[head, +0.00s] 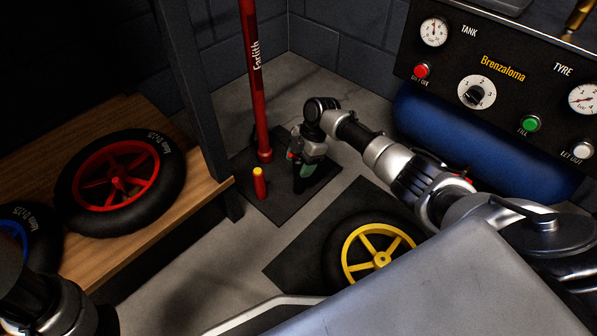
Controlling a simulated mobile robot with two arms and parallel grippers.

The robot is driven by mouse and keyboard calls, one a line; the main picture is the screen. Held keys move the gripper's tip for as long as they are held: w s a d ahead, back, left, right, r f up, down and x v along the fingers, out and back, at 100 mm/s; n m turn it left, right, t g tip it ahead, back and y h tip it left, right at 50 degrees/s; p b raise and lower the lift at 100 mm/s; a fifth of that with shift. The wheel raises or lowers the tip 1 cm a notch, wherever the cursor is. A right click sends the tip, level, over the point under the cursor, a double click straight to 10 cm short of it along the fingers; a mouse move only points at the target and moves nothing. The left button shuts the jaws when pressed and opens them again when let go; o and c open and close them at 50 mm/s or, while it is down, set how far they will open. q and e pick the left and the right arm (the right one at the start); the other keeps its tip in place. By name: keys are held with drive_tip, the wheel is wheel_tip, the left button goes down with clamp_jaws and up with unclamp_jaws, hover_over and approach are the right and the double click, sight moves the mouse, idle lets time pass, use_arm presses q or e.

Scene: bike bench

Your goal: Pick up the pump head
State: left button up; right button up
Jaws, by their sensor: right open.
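A short upright red-and-yellow piece (259,184), which looks like the pump head, stands on a dark mat (275,205) near the foot of the red pump (252,75). I cannot be sure that it is the pump head. My right gripper (300,186) points down over the same mat, just right of the piece and apart from it. It is open, and I see nothing held in it, though its fingers are small and dark. Part of my left arm shows at the bottom left corner; its gripper is out of view.
A wooden bench (150,235) at left bears a red-rimmed wheel (117,184) and a blue-rimmed one (14,240). A dark post (196,90) stands left of the pump. A yellow-spoked wheel (380,258) lies in front. A compressor (480,150) fills the right back.

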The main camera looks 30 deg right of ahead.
drive_tip(key=shift+r, duration=0.1)
drive_tip(key=shift+c, duration=0.2)
drive_tip(key=c, duration=1)
drive_tip(key=shift+r, duration=0.15)
drive_tip(key=shift+c, duration=0.2)
